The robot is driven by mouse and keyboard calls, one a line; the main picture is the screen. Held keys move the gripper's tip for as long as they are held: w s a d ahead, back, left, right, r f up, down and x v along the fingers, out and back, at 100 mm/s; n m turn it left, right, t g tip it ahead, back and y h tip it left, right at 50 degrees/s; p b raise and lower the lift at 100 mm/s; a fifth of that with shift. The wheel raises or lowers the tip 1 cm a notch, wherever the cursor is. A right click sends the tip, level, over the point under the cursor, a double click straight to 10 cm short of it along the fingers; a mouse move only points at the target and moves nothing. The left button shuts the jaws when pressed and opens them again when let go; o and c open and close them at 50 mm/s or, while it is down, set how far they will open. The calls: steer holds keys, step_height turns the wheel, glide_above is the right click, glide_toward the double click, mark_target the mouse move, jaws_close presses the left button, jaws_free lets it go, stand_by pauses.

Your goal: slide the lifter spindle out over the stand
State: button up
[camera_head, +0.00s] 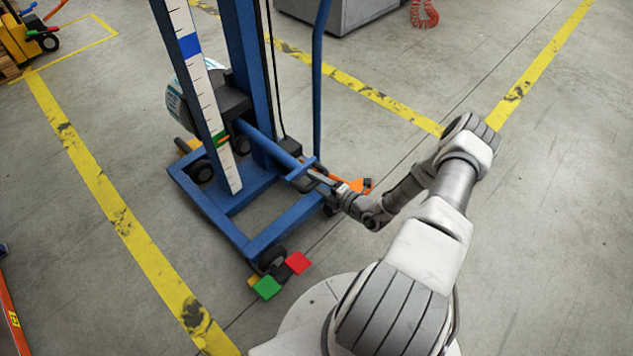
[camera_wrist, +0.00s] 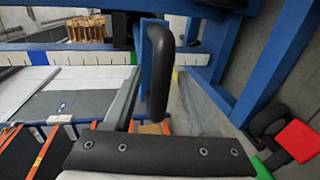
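The blue lifter (camera_head: 263,70) stands upright on a low blue wheeled frame. A blue tube (camera_head: 268,143), which looks like its spindle, runs from the black carriage (camera_head: 232,98) toward the lower right. My gripper (camera_head: 318,177) is at the tube's near end, by a blue crosspiece. In the wrist view, an upright black handle (camera_wrist: 159,70) stands between the two grey fingers of my gripper (camera_wrist: 158,100). Gaps show on both sides of the handle, so the fingers look open around it. I cannot make out a separate stand.
A white scale strip (camera_head: 203,85) stands beside the mast, with a label roll (camera_head: 176,104) behind it. Green (camera_head: 267,287) and red (camera_head: 298,262) pads sit at the frame's near corner. An orange part (camera_head: 360,185) is near my wrist. Floor to the right is clear.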

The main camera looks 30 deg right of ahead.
jaws_close()
stand_by(1.3)
